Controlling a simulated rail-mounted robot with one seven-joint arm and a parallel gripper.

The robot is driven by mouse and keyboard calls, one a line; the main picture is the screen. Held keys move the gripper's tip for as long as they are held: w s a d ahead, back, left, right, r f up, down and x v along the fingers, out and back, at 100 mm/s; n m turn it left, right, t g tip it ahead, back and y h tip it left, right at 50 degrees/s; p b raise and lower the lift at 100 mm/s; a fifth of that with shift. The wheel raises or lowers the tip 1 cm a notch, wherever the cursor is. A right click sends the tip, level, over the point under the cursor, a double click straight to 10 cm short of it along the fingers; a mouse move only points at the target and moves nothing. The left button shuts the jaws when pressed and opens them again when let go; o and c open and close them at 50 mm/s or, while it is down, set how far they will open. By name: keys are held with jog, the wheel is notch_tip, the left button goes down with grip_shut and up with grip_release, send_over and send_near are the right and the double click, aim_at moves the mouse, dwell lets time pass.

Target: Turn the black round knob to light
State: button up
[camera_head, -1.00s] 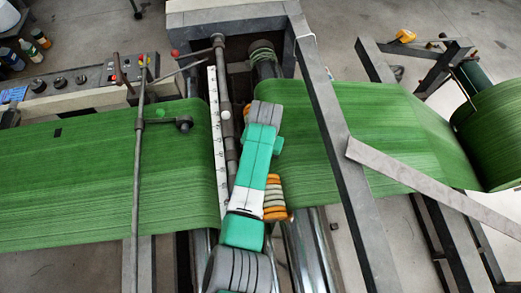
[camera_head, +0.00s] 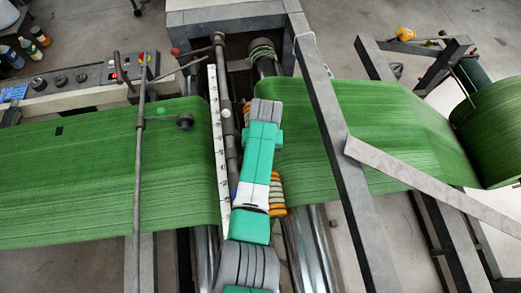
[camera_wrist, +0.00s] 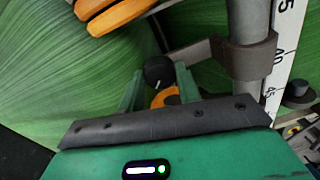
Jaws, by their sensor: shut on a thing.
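In the wrist view my gripper (camera_wrist: 159,77) has its two green fingers on either side of a black round knob (camera_wrist: 158,68). The fingers are shut on the knob, and a short white mark shows on it. An orange part lies just below the knob, between the fingers. In the head view my arm reaches up the middle over the machine, and my fingers and this knob are hidden there beneath the arm.
A grey post with a clamp (camera_wrist: 238,55) and a white numbered scale (camera_wrist: 285,50) stand close right of the fingers. Orange rings (camera_wrist: 115,15) are at the upper left. Green woven sheet (camera_head: 90,180) spans both sides. A control panel (camera_head: 75,80) with several black knobs is at far left.

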jog(key=o, duration=1)
jog(key=shift+c, duration=0.2)
jog(key=shift+r, duration=0.1)
jog(key=r, duration=0.7)
jog(key=shift+d+r+p, duration=0.2)
jog(key=shift+r+p, duration=0.15)
